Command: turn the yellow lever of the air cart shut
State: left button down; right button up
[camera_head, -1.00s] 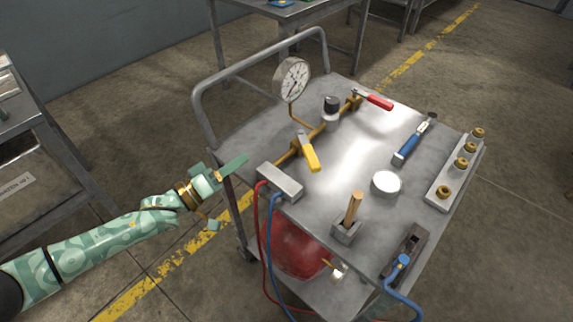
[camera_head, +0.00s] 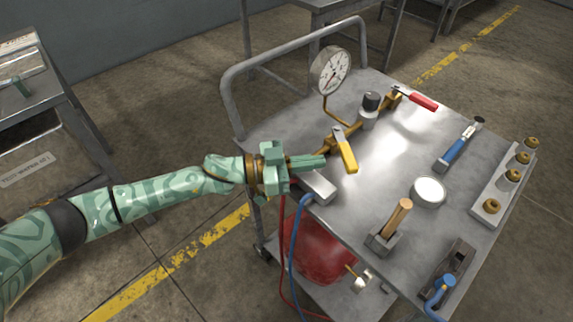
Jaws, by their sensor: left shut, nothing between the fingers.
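The air cart (camera_head: 400,150) is a grey metal trolley with a brass pipe along its top. The yellow lever (camera_head: 346,154) sits on a valve on this pipe and points toward the near side, across the pipe's line. My left gripper (camera_head: 322,161) is shut and empty. Its fingertips are just left of the yellow lever, with a small gap in the picture; I cannot tell their height above the top. The gripper hides part of the grey block at the pipe's near end. My right gripper is not in view.
A dial gauge (camera_head: 331,71) rises behind the pipe. A red lever (camera_head: 416,98) is at its far end. A red tank (camera_head: 318,245) is below.

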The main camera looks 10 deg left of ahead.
aim_at(343, 159)
pick_arm(q)
jog(key=x, duration=0.2)
jog(key=shift+w+d+f+b, duration=0.1)
jog(key=shift+d+f+b, duration=0.05)
jog(key=shift+d+b, duration=0.15)
jog(key=shift+w+d, duration=0.2)
jog(key=shift+d, duration=0.25)
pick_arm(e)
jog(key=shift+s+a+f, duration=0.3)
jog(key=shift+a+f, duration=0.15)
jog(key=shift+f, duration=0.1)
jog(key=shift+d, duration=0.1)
